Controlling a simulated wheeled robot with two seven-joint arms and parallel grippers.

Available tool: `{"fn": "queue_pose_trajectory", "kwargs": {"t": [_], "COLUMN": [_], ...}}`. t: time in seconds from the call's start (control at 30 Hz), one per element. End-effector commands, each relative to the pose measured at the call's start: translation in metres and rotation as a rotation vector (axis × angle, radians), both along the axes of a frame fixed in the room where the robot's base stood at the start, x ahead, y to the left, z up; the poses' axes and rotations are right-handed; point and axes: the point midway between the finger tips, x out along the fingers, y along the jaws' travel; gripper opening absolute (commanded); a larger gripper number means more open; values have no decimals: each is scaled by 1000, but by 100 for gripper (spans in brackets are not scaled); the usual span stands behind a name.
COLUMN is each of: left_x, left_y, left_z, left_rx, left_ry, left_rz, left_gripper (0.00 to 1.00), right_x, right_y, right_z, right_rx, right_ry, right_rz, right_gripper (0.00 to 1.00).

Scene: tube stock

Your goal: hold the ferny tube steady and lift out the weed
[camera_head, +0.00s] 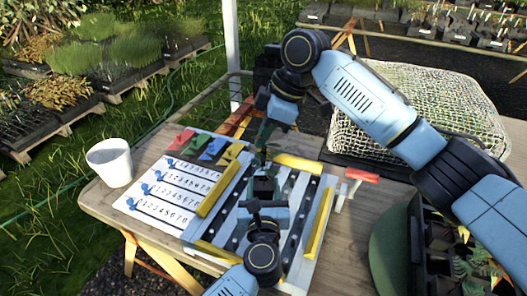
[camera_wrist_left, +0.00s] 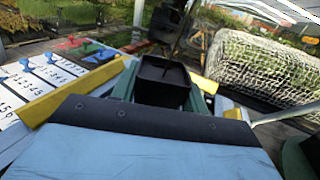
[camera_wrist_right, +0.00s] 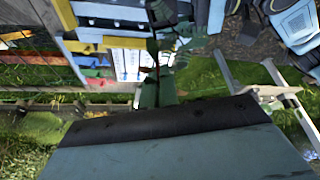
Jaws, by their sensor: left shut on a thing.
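My left gripper (camera_head: 262,188) is shut on a black square tube (camera_wrist_left: 163,72), which stands upright between its green fingers above the white board. The tube's inside looks dark in the left wrist view. My right gripper (camera_head: 267,135) points down just beyond and above the tube. Its green fingers (camera_wrist_right: 158,92) look close together in the right wrist view, but their exact gap is unclear. Ferny green leaves (camera_wrist_right: 190,42) show just past those fingers, with a thin reddish stem beside them. I cannot make out which plant is the weed or whether the fingers touch it.
The white board (camera_head: 172,188) with numbered rows, coloured tags and yellow rails lies on the wooden table (camera_head: 120,205). A white pot (camera_head: 110,162) stands at its left. Red and white T-shaped pieces (camera_head: 360,176) lie to the right. A mesh-covered block (camera_head: 425,95) is behind right.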

Motion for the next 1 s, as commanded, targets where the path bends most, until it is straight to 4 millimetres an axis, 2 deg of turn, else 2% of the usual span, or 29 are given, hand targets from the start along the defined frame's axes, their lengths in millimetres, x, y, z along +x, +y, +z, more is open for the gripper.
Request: {"fn": "queue_pose_trajectory", "kwargs": {"t": [0.13,0.37,0.4,0.6,0.87,1.0], "left_x": [0,0,0,0,-1,-11], "left_y": [0,0,0,0,0,0], "left_z": [0,0,0,0,0,-1], "left_rx": [0,0,0,0,0,0], "left_ry": [-1,-1,-1,-1,0,1], "left_rz": [0,0,0,0,0,-1], "left_gripper": [18,18,46,70,70,70], "right_x": [0,0,0,0,0,0], "right_y": [0,0,0,0,0,0], "right_z": [11,13,13,12,12,12], "right_rx": [0,0,0,0,0,0], "right_ry": [1,2,2,1,1,1], "right_rz": [-1,0,0,-1,-1,-1], "right_gripper": [0,0,0,0,0,0]}}
